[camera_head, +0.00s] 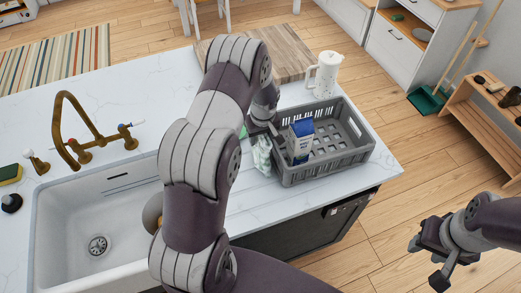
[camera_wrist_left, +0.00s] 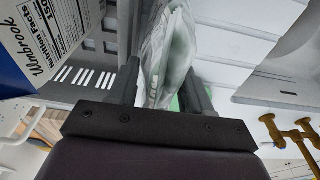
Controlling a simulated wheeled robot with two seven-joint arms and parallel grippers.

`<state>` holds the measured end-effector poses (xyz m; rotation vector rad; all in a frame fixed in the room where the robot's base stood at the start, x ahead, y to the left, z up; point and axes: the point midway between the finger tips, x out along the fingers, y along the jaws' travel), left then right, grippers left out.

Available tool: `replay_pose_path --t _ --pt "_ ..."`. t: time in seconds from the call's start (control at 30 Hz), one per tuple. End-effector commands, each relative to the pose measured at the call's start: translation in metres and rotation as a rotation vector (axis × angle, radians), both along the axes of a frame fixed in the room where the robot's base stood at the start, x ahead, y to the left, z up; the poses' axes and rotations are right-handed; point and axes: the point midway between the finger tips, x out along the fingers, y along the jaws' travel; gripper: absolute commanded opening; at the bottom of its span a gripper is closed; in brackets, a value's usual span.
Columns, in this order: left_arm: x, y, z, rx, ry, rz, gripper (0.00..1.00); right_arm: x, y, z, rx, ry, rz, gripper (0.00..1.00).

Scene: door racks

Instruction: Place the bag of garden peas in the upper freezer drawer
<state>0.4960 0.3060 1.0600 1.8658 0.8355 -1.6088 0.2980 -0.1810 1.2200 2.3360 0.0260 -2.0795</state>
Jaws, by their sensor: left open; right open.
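A pale, clear plastic bag (camera_head: 262,157) with a greenish tint hangs at the left side of the grey crate; its label is not readable, so I cannot confirm it is the garden peas. My left gripper (camera_head: 264,128) is above it, pointing down. In the left wrist view the bag (camera_wrist_left: 172,52) stands between the two spread fingers of the left gripper (camera_wrist_left: 161,88), which is open. My right gripper (camera_head: 437,262) is open and empty over the floor at the lower right. No freezer drawer can be made out.
The grey crate (camera_head: 352,160) on the white counter (camera_head: 130,75) holds a blue and white carton (camera_head: 301,139), also large in the left wrist view (camera_wrist_left: 30,50). A white jug (camera_head: 326,75) stands behind. The sink (camera_head: 95,215) and brass tap (camera_head: 75,125) lie left.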

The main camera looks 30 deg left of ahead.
Motion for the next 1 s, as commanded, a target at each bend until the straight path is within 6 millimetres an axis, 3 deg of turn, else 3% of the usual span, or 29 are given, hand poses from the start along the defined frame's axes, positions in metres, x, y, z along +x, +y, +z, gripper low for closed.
replay_pose_path --t 0.07,0.2,0.67,0.77,1.0 --pt "0.0 0.0 0.0 0.0 0.0 0.0 0.46 0.0 0.0 -0.001 0.0 0.0 0.0 0.43" --pt "0.0 0.0 0.0 0.0 0.0 0.0 0.01 0.0 0.0 -0.001 0.0 0.0 0.0 0.43" --pt "0.002 0.0 0.008 0.001 -0.005 0.0 0.0 0.0 0.0 -0.005 0.0 0.0 0.0 0.43" --pt "0.002 0.0 0.022 0.001 -0.008 0.001 0.0 0.0 0.0 -0.013 0.0 0.0 0.0 0.43" --pt "0.002 0.0 0.086 0.002 -0.01 0.001 0.0 0.0 0.0 -0.038 0.0 0.0 0.0 0.43"
